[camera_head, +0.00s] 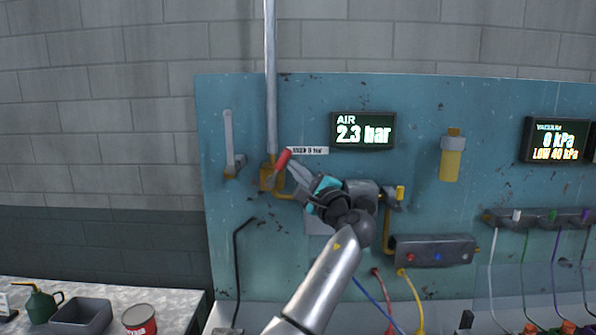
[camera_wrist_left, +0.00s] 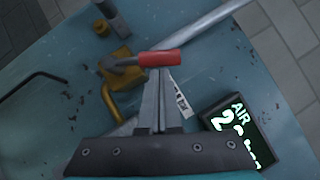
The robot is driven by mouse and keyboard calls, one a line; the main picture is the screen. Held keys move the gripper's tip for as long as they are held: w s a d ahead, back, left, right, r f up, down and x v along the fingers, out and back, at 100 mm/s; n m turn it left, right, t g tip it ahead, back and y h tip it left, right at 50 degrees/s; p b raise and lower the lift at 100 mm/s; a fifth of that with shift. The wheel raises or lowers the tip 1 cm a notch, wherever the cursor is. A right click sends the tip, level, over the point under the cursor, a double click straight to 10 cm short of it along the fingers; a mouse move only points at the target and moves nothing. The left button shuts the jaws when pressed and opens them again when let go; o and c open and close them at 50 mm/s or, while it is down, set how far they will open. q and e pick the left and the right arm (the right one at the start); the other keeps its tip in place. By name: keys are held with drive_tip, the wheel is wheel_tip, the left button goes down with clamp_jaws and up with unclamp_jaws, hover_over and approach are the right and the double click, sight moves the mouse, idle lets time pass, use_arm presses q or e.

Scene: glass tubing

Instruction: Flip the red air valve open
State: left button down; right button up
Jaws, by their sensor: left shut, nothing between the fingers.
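The red air valve handle (camera_head: 283,159) sits on a brass valve body (camera_head: 268,176) at the foot of a vertical grey pipe, on the blue panel. In the head view the handle is tilted, its upper end leaning right. It also shows in the left wrist view, where the red grip (camera_wrist_left: 160,58) lies across the fingertips and the brass body (camera_wrist_left: 122,68) is to its left. My left gripper (camera_head: 292,170) is shut, its tips at or very near the red handle; contact is not certain. The fingers (camera_wrist_left: 158,82) hold nothing. My right gripper is not seen.
The air display (camera_head: 363,131) reads 2.3 bar, right of the valve. A white label (camera_head: 308,150) is beside the handle. A grey lever (camera_head: 229,140) is to the left, and a black hex-shaped rod (camera_head: 237,270) hangs below. A bench with a grey bin (camera_head: 82,318) is at lower left.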

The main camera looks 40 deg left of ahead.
sight(284, 159)
use_arm(q)
drive_tip(key=shift+s+a+r+n, duration=0.15)
drive_tip(key=shift+r+n, duration=0.25)
drive_tip(key=shift+n, duration=0.3)
drive_tip(key=shift+s+a+r+n+g+h+p, duration=0.25)
drive_tip(key=shift+r+n+g+h+p, duration=0.15)
drive_tip(key=shift+n+p, duration=0.2)
drive_tip(key=shift+s+a+r+n+g+h+p, duration=0.2)
drive_tip(key=shift+r+n+g+h+p, duration=0.15)
drive_tip(key=shift+n+p, duration=0.2)
drive_tip(key=shift+s+a+r+n+h+p, duration=0.2)
drive_tip(key=shift+s+a+n+h+p, duration=0.25)
drive_tip(key=shift+n+p, duration=0.4)
drive_tip(key=shift+w, duration=0.1)
